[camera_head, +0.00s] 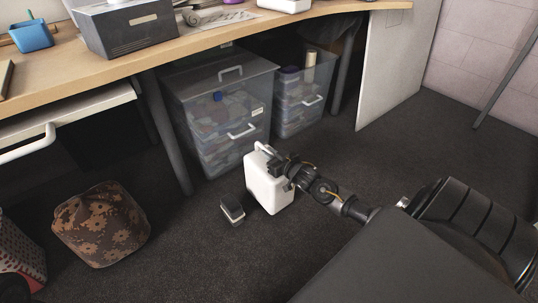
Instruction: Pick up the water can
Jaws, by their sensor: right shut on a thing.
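The water can (266,190) is a white, boxy container with a handle at its top left. It appears upright at the carpeted floor, in front of the clear drawer units under the desk. My right gripper (285,168) reaches in from the right and is shut on the upper part of the can. The gripper and wrist cover part of the can's top right side, so the exact grip is hidden. I cannot tell whether the can's base touches the floor. My left gripper is not in view.
Clear drawer units (218,112) stand behind, under the wooden desk (180,50). A desk leg (168,135) is to the left. A brown floral pouf (101,224) sits at the lower left.

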